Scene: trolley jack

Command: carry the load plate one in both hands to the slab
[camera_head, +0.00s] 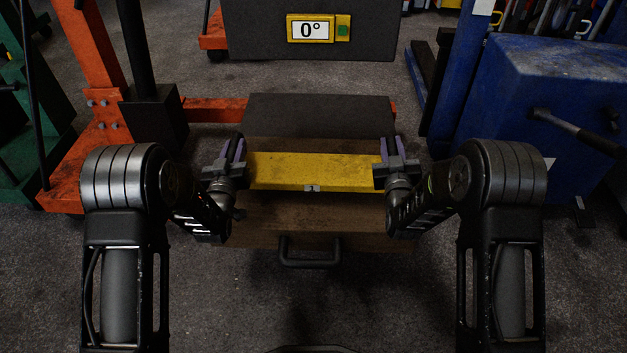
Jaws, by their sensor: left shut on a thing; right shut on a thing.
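The yellow load plate (314,171) is a long flat bar with a small light label on its front edge. It lies level across the middle of the head view, between my two grippers. My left gripper (233,152) is shut on its left end, and my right gripper (390,152) is shut on its right end. The fingers hide both ends. A brown wooden surface (310,212) shows below the plate; I cannot tell whether they touch. A dark grey flat slab (318,113) shows just behind the plate.
A black handle (310,262) sticks out at the front of the wooden surface. A large dark block with a yellow "0°" display (319,28) stands behind. An orange frame (105,100) stands at left, a blue cabinet (540,110) at right. The near carpet is mostly clear.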

